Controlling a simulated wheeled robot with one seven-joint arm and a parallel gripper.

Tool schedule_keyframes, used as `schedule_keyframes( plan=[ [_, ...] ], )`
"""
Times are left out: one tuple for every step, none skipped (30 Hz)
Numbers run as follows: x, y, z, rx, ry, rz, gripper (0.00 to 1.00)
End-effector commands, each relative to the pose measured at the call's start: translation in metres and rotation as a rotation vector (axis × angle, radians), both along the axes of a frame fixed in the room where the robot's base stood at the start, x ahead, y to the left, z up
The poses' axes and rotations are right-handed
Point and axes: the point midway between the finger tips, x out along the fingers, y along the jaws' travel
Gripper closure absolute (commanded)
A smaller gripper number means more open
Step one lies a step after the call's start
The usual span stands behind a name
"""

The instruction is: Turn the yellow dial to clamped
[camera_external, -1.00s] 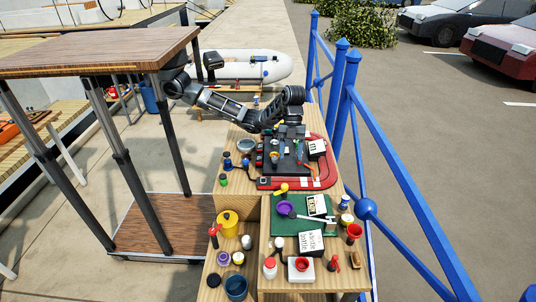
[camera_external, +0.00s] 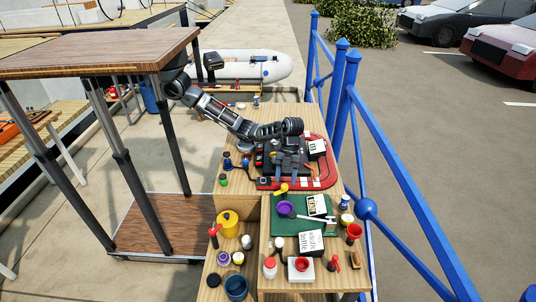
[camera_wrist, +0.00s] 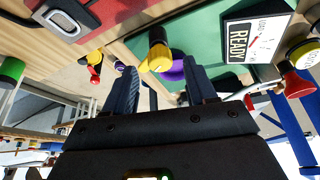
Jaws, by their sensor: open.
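The yellow dial (camera_external: 283,187) stands at the far edge of the green panel (camera_external: 283,231), beside a purple round part (camera_external: 285,208). In the wrist view the yellow dial (camera_wrist: 158,57) shows ahead of and between the fingertips, with the purple part behind it. A black piece sits against the dial. My gripper (camera_external: 285,173) is open over the black fixture, with its fingers pointing towards the dial. In the wrist view my gripper (camera_wrist: 160,75) has two blue fingers apart, with nothing visibly held. I cannot make out a clamped mark.
A yellow pot (camera_external: 228,222), a white box (camera_external: 311,242) and several small knobs crowd the bench. A blue railing (camera_external: 400,178) runs along the right.

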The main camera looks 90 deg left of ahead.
Motion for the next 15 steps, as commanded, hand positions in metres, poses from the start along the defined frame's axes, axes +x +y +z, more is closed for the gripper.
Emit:
schedule_keyframes(
  plan=[
    [-0.001, -0.003, -0.006, 0.000, 0.000, 0.001, 0.44],
    [-0.001, -0.004, -0.009, 0.000, -0.001, 0.001, 0.44],
    [-0.001, -0.005, -0.012, 0.000, -0.001, 0.001, 0.44],
    [-0.001, -0.006, -0.014, 0.000, -0.001, 0.001, 0.44],
    [-0.001, -0.007, -0.016, 0.000, -0.001, 0.001, 0.44],
    [-0.002, -0.007, -0.018, 0.000, -0.001, 0.001, 0.44],
    [-0.002, -0.008, -0.019, 0.000, -0.001, 0.001, 0.44],
    [-0.002, -0.008, -0.020, 0.000, -0.001, 0.001, 0.44],
    [-0.002, -0.008, -0.020, 0.000, -0.001, 0.001, 0.44],
    [-0.002, -0.009, -0.020, -0.001, -0.001, 0.002, 0.44],
    [-0.002, -0.009, -0.020, -0.001, -0.001, 0.002, 0.44],
    [-0.002, -0.009, -0.020, -0.001, -0.001, 0.002, 0.44],
    [-0.002, -0.009, -0.020, -0.001, -0.001, 0.002, 0.44],
    [-0.002, -0.008, -0.020, -0.001, -0.001, 0.002, 0.44],
    [-0.002, -0.008, -0.020, 0.000, -0.001, 0.002, 0.44]
  ],
)
